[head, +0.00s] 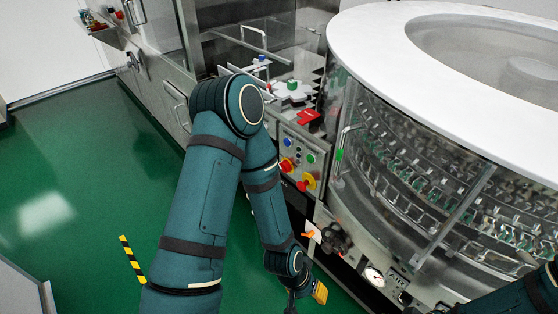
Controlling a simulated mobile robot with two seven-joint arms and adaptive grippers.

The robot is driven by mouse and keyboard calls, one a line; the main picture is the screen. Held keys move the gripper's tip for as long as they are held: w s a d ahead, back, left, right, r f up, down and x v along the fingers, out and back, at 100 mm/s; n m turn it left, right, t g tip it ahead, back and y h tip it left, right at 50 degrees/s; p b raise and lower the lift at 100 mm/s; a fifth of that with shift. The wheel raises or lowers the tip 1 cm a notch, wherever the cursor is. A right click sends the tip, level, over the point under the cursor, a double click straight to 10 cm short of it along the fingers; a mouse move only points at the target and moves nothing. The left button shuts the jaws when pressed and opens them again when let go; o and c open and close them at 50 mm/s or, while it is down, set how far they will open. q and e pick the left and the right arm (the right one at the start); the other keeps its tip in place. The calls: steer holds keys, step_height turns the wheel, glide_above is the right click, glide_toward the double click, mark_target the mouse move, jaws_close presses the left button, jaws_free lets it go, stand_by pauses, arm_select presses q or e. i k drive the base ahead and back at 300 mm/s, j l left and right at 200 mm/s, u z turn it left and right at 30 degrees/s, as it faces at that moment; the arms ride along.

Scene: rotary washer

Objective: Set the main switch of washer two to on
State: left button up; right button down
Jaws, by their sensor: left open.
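Below is an orange lever (311,234) on a white plate. I cannot tell which of these is the main switch of washer two, nor its setting. My left gripper (306,296) is low at the picture's bottom, open, below the panel and lever and apart from them. My right gripper is not seen.
The round washer (420,150) with its white rim fills the right side. A dark knob (336,238) and a gauge (374,276) are on its lower front. A door handle (345,150) sticks out beside the panel. Green floor (90,180) is free at left.

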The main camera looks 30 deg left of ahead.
mark_target(285, 166)
steer(key=i+j, duration=0.1)
steer(key=j, duration=0.3)
steer(key=i+j, duration=0.1)
steer(key=j, duration=0.35)
steer(key=i+j, duration=0.15)
steer(key=j, duration=0.25)
steer(key=i+j, duration=0.1)
steer(key=j, duration=0.35)
steer(key=i+j, duration=0.1)
steer(key=j, duration=0.3)
